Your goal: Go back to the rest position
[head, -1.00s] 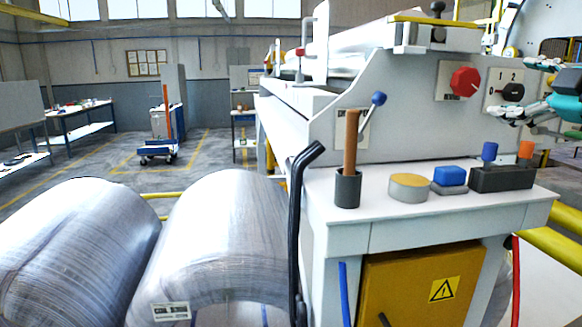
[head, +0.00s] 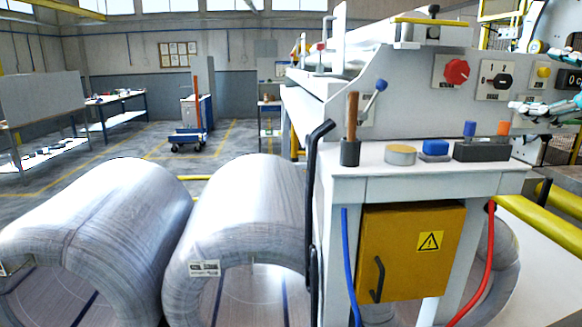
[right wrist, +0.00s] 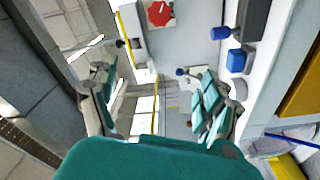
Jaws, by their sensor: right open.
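My right gripper (head: 548,108) shows at the right edge of the head view, in front of the machine panel and partly cut off. It is open and empty. In the right wrist view its two teal fingers (right wrist: 160,95) stand apart with nothing between them. The black rotary switch (head: 502,81) and the red knob (head: 456,72) are on the grey panel, left of and above the gripper. The gripper looks apart from both. My left gripper is not in view.
Two wrapped coils (head: 250,210) stand at lower left. A yellow rail (head: 545,228) runs at right. Open floor lies behind the coils.

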